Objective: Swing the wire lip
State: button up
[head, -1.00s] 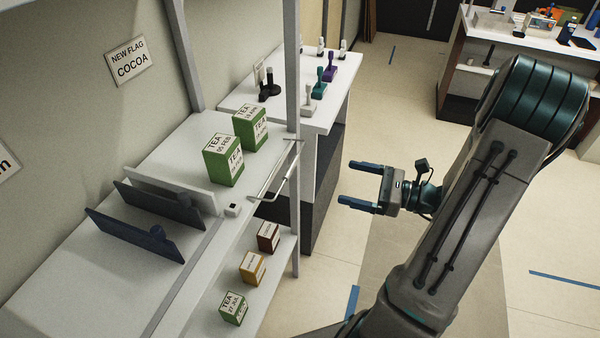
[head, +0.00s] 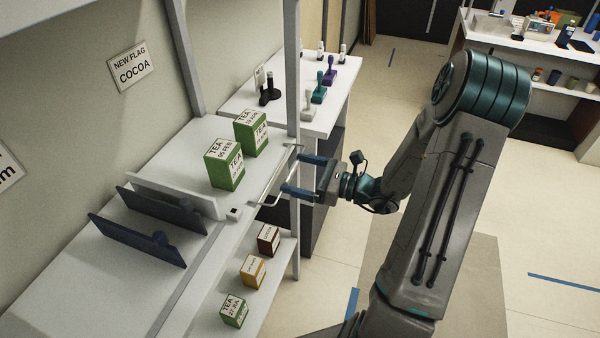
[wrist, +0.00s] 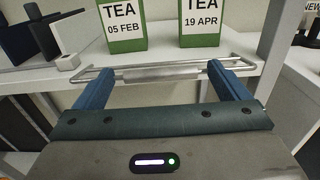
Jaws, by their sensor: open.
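The wire lip (head: 272,178) is a thin metal rail frame along the front edge of the upper shelf, in front of two green tea boxes. It also shows in the wrist view (wrist: 160,72), running left to right across the picture between and just beyond my fingertips. My gripper (head: 299,174) is open, its two blue fingers pointing at the lip. In the wrist view (wrist: 155,80) the fingertips reach the lip's near bar; I cannot tell if they touch it. Nothing is held between the fingers.
The tea boxes (head: 224,165) (head: 251,134) stand on the upper shelf. Dark dividers (head: 150,232) are to the left. A post (head: 293,70) rises just behind the gripper. Small boxes (head: 253,270) stand on the lower shelf. The floor to the right is open.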

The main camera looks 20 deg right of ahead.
jog(key=c, duration=1.4)
jog(key=shift+f+t+y+b, duration=0.5)
jog(key=shift+f+y+b, duration=0.15)
jog(key=shift+b, duration=0.4)
jog(key=o, duration=1.4)
jog(key=shift+d, duration=0.1)
